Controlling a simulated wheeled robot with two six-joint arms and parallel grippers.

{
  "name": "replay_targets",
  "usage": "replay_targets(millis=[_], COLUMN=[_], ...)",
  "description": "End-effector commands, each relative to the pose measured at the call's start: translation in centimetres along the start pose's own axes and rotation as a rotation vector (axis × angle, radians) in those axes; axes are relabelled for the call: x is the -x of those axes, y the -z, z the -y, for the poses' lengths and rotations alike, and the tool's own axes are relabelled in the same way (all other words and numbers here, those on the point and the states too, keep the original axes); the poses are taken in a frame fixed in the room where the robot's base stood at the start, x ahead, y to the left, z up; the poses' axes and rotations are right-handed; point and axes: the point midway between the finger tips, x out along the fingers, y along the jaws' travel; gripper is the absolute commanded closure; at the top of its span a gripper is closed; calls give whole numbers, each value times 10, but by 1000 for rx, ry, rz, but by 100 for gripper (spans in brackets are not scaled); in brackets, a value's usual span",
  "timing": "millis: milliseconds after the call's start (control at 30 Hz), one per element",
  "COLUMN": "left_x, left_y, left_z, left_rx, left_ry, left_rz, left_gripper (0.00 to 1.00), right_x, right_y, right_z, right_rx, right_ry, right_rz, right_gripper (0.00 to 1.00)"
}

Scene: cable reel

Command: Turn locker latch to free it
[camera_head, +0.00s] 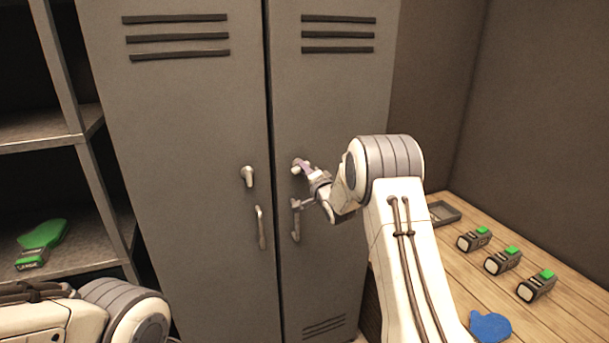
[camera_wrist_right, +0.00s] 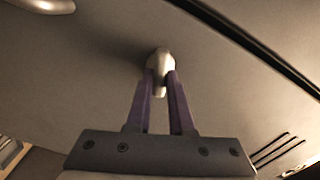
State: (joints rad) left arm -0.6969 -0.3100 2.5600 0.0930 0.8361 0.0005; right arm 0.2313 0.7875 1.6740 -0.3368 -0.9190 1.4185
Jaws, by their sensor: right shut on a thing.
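The grey locker has two doors with a dark seam between them. The right door (camera_head: 330,110) carries a small pale metal latch (camera_head: 296,169), partly hidden by my right gripper (camera_head: 303,166). In the right wrist view, the purple fingers of this gripper (camera_wrist_right: 160,85) are closed on both sides of the latch (camera_wrist_right: 159,58), with its end between the fingertips. The left door (camera_head: 180,130) has a similar latch (camera_head: 248,177), hanging down, with nothing touching it. Both doors look closed. My left arm shows at lower left, but its gripper is out of view.
Vertical handles sit below the latches, on the left door (camera_head: 261,228) and right door (camera_head: 295,222). A shelf (camera_head: 85,255) with green items stands left.

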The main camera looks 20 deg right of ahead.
Motion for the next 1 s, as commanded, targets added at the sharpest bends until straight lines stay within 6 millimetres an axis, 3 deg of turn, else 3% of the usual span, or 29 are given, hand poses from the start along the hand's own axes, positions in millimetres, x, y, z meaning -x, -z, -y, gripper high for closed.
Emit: replay_targets(millis=[500, 1000], left_x=[-11, -12], left_y=[-1, -1], left_z=[1, 1], left_rx=[-1, -1], left_ry=[0, 0], left_rz=[0, 0], left_gripper=[50, 50], right_x=[0, 0], right_y=[1, 1], right_z=[-2, -2], right_rx=[-324, -380], right_ry=[0, 0], right_rz=[-3, -3], right_gripper=[100, 100])
